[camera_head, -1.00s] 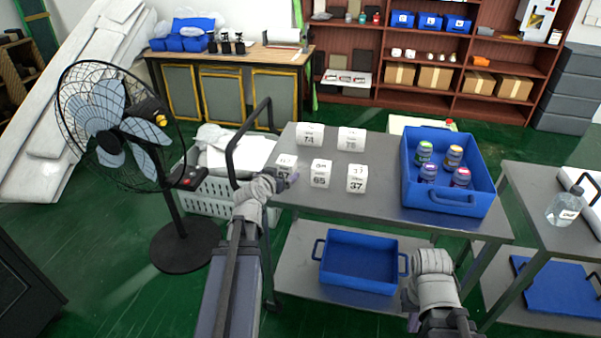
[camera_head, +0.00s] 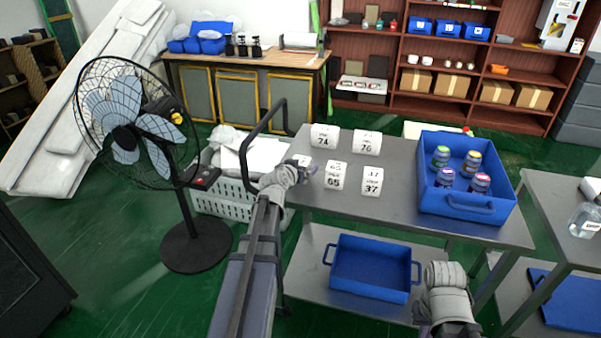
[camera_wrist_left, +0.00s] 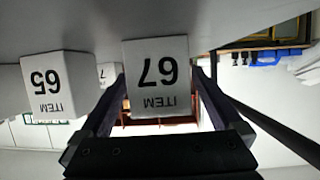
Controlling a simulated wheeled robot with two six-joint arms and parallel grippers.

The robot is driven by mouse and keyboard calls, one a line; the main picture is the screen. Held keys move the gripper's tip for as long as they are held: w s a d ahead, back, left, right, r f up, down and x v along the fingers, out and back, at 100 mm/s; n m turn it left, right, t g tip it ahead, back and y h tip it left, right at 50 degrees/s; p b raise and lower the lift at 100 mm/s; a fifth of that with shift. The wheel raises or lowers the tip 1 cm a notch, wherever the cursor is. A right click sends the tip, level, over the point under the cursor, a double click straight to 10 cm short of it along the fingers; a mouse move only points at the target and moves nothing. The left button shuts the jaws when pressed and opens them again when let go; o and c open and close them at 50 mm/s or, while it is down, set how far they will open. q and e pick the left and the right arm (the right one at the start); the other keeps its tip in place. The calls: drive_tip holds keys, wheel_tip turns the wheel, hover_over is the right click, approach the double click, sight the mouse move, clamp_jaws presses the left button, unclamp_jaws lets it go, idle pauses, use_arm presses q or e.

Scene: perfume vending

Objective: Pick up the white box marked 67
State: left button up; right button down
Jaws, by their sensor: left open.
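The white box marked 67 (camera_wrist_left: 158,80) appears upside down in the left wrist view, its number facing me, between the two dark fingers of my left gripper (camera_wrist_left: 158,108). The fingers are open, one on each side of it; I cannot tell whether they touch it. In the head view the box (camera_head: 302,159) stands at the left edge of the grey table, mostly hidden behind my left gripper (camera_head: 308,172). My right gripper (camera_head: 422,314) is low in the head view, in front of the table, its jaws unclear.
White box 65 (camera_head: 334,180) stands close beside, with boxes 37 (camera_head: 372,182), 74 (camera_head: 324,138) and 76 (camera_head: 367,143) nearby. A blue crate (camera_head: 462,208) of bottles is on the table's right. A black handle (camera_head: 249,150) rises at the table's left end.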

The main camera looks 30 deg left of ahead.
use_arm(q)
drive_tip(key=shift+s+r, duration=0.1)
drive_tip(key=shift+c, duration=0.2)
drive_tip(key=c, duration=1.3)
